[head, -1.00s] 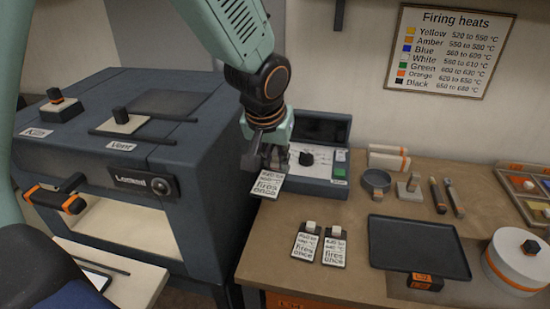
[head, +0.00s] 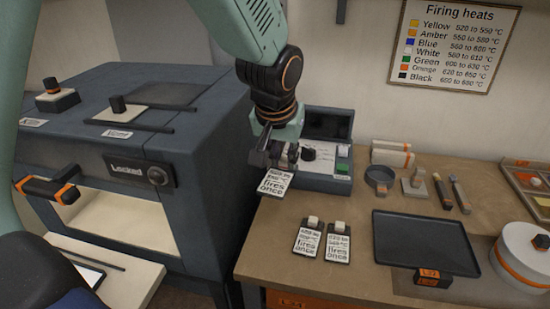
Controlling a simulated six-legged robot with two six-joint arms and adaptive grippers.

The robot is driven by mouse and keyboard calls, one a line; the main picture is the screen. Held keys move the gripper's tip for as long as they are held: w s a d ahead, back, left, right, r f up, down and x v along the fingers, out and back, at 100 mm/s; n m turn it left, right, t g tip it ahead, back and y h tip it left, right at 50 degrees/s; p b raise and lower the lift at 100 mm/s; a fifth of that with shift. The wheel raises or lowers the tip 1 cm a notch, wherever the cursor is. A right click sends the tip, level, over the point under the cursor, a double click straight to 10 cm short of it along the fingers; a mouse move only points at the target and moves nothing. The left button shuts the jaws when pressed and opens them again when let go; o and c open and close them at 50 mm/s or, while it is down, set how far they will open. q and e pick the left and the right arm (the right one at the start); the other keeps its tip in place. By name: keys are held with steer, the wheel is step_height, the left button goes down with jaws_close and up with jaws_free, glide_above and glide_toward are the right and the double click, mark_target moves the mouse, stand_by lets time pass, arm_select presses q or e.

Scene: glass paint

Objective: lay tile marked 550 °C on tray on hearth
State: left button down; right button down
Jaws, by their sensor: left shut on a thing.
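My left gripper (head: 282,153) is shut on a small white printed tile (head: 273,183) and holds it in front of the control box, over the bench's left edge. The tile reads "fires once"; its temperature line is too small to read. Two similar tiles, a left one (head: 308,243) and a right one (head: 338,246), lie side by side on the bench, each with a pale knob on its dark top end. A dark flat tray (head: 423,242) with an orange-labelled front handle lies empty on the bench to their right. The kiln's hearth (head: 118,222) shows through its open front. My right gripper is not in view.
The blue-grey kiln (head: 200,130) stands at left with a pale shelf (head: 135,275) in front. The control box (head: 326,165) stands behind the held tile. A round dish (head: 379,180), brushes (head: 450,193) and a white pot (head: 520,258) sit on the bench. A firing heats chart (head: 455,42) hangs behind.

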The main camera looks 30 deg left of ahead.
arm_select(q)
steer(key=w+d+f+m+b, duration=0.1)
steer(key=d+f+b, duration=0.4)
steer(key=b, duration=0.5)
steer(key=shift+f+m+h, duration=0.3)
steer(key=shift+f+h, duration=0.1)
steer(key=shift+f, duration=0.9)
